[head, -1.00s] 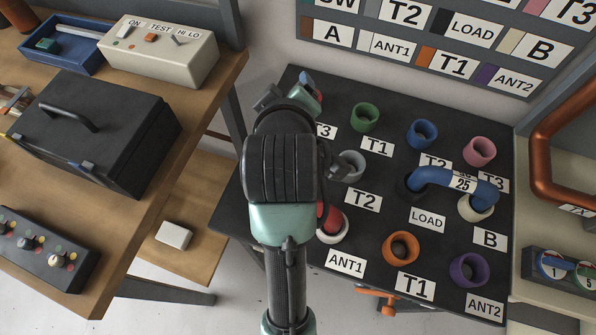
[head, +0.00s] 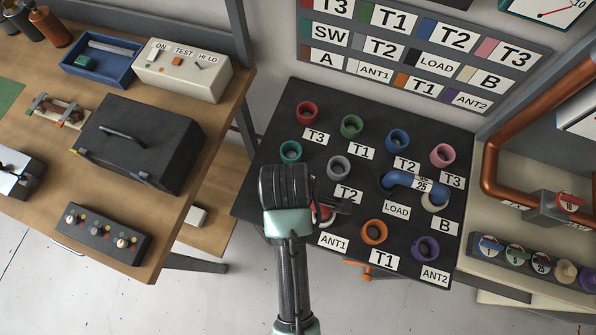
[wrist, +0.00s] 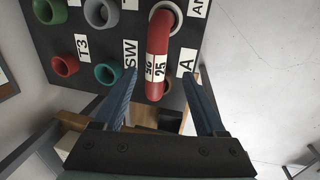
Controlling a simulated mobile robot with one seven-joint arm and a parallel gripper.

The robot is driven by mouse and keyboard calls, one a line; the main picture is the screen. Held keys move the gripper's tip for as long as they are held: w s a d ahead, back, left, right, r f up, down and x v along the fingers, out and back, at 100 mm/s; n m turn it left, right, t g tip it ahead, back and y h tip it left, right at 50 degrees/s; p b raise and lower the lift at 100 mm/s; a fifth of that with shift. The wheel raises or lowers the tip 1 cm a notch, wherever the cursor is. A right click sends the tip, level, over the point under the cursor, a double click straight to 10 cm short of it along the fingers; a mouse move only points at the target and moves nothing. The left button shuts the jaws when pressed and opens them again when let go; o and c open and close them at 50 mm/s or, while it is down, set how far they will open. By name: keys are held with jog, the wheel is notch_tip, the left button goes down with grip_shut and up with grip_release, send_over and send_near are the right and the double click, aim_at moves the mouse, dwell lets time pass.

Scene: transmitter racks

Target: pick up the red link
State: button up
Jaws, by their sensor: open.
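The red link (wrist: 158,50) is a red bent tube with a white band reading 25. In the wrist view it spans from a white-rimmed socket at the top to a socket beside the A label (wrist: 187,62). In the head view only a small red part (head: 322,213) shows, the rest hidden behind my arm. My gripper (wrist: 161,73) is open. Its two blue fingers lie left and right of the link's lower end in the wrist view, with gaps visible on both sides. I cannot tell how far the fingertips are above the link.
The black panel (head: 262,192) carries several coloured sockets. A blue link (head: 415,183) stands to the right. Teal (wrist: 107,73) and red (wrist: 65,66) sockets lie left of my fingers. A wooden bench (head: 190,187) with a black case (head: 150,140) is at the left.

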jog(key=f, duration=0.2)
jog(key=w+f, duration=0.1)
jog(key=f, duration=0.1)
jog(key=shift+d+f, duration=0.15)
jog(key=shift+f, duration=0.15)
jog(key=shift+w+f+p, duration=0.2)
jog(key=shift+w+f, duration=0.05)
jog(key=shift+f, duration=0.6)
jog(key=shift+w+f+p, duration=0.15)
jog(key=shift+w+f, duration=0.15)
jog(key=shift+f, duration=0.55)
jog(key=shift+w+f+p, duration=0.2)
jog(key=shift+w+f, duration=0.05)
jog(key=shift+f, duration=0.6)
grip_shut()
